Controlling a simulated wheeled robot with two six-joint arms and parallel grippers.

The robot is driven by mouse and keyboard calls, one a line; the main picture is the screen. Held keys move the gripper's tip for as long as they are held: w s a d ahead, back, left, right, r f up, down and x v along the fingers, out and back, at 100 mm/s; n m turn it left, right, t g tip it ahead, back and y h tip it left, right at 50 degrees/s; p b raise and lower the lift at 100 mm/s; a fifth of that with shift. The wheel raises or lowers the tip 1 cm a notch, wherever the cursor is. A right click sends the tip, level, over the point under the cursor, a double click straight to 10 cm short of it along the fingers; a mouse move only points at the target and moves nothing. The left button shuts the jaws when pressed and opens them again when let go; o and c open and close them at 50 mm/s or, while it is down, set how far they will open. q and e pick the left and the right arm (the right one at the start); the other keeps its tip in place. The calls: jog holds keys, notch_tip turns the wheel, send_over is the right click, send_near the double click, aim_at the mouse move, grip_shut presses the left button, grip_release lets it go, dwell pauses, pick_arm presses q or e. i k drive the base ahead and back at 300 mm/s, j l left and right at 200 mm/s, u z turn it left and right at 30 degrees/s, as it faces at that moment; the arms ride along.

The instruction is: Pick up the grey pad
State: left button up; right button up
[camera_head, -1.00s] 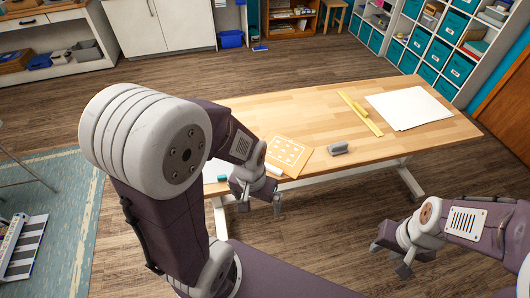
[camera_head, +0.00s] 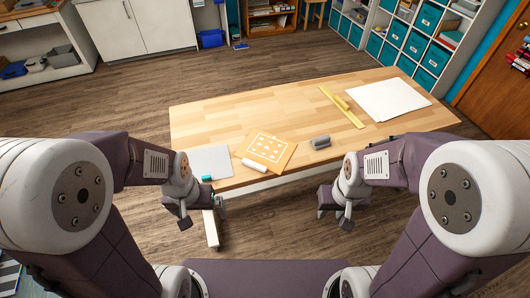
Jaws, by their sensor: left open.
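A small dark grey block-like pad (camera_head: 320,142) lies on the wooden table (camera_head: 240,112), right of an orange patterned sheet. A flat light grey sheet (camera_head: 211,160) lies at the table's front left; I cannot tell for certain which of the two is the grey pad. My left gripper (camera_head: 199,217) is open and empty in front of the table's front left edge, below the light grey sheet. My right gripper (camera_head: 334,217) is open and empty in front of the table's front edge, below the dark grey pad. Neither touches anything on the table.
The orange sheet (camera_head: 270,148) has a white roll (camera_head: 254,164) at its front edge. A small teal item (camera_head: 207,178) sits at the table's front left. A yellow ruler (camera_head: 342,106) and white sheets (camera_head: 388,100) lie to the right. The table's back left is clear.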

aim_at(320, 142)
jog(key=i+l+u, duration=0.25)
jog(key=l+u, duration=0.2)
jog(key=i+l+u, duration=0.15)
jog(key=l+u, duration=0.3)
jog(key=l, duration=0.25)
jog(key=l+u, duration=0.45)
jog(key=l, duration=0.15)
jog(key=l+u, duration=0.45)
jog(key=l, duration=0.25)
jog(key=k+l+u, duration=0.15)
jog(key=l+u, duration=0.3)
jog(key=l, duration=0.2)
